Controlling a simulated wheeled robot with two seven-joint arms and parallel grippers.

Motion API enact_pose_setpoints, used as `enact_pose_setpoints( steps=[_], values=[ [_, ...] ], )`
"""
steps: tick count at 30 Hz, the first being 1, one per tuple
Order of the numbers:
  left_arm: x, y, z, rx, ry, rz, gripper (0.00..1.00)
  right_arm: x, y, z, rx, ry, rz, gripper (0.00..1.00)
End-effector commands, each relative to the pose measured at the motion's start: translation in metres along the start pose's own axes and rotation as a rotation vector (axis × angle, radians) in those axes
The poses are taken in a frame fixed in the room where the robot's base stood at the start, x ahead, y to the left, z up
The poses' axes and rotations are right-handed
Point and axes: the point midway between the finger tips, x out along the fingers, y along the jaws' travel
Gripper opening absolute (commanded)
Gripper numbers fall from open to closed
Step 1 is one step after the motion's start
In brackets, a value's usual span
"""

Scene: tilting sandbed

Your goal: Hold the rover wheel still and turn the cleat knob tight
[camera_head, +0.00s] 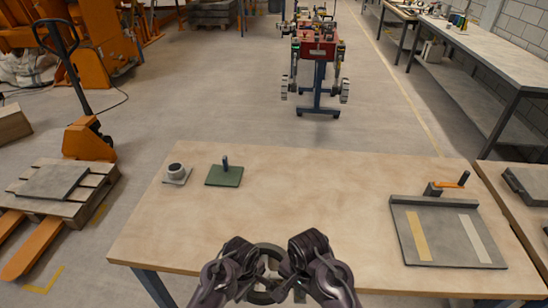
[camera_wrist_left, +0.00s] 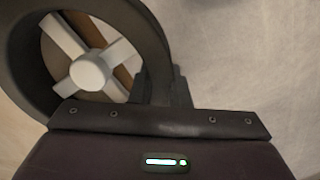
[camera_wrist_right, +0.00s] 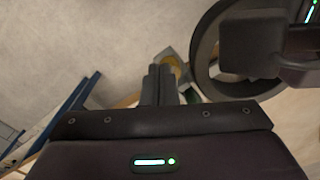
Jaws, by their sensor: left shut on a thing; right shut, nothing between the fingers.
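The rover wheel (camera_head: 268,247) is a dark ring at the bottom middle of the head view, over the table's front edge. My left gripper (camera_head: 248,264) is shut on its rim. The left wrist view shows the wheel's rim (camera_wrist_left: 155,40), pale spokes and a round white hub piece (camera_wrist_left: 90,72); I cannot tell whether this is the cleat knob. My right gripper (camera_head: 288,268) is shut and empty. In the right wrist view its closed fingers (camera_wrist_right: 160,85) are beside the wheel (camera_wrist_right: 206,55), apparently apart from it.
The wooden table (camera_head: 310,190) is mostly bare. A grey cup-like piece (camera_head: 176,171) and a green plate with a post (camera_head: 225,176) stand at left. A grey tray (camera_head: 440,232) with two strips lies at right, with an orange-handled block (camera_head: 452,185) behind it.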

Motion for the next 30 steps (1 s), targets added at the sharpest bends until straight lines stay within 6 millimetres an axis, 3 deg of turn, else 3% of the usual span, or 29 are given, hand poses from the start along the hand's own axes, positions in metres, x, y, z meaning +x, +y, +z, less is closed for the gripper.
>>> enact_pose_setpoints(
  steps=[6, 12, 30],
  values=[
    [0.000, 0.000, 0.000, 0.001, -0.001, -0.001, 0.00, 0.027, 0.001, 0.000, 0.001, -0.001, 0.003, 0.00],
    [0.000, 0.000, 0.000, 0.001, 0.000, -0.001, 0.00, 0.039, 0.000, 0.000, 0.001, -0.001, 0.001, 0.00],
    [0.000, 0.000, 0.000, 0.001, 0.000, 0.000, 0.00, 0.041, -0.001, -0.002, 0.001, 0.000, 0.000, 0.00]
  ],
)
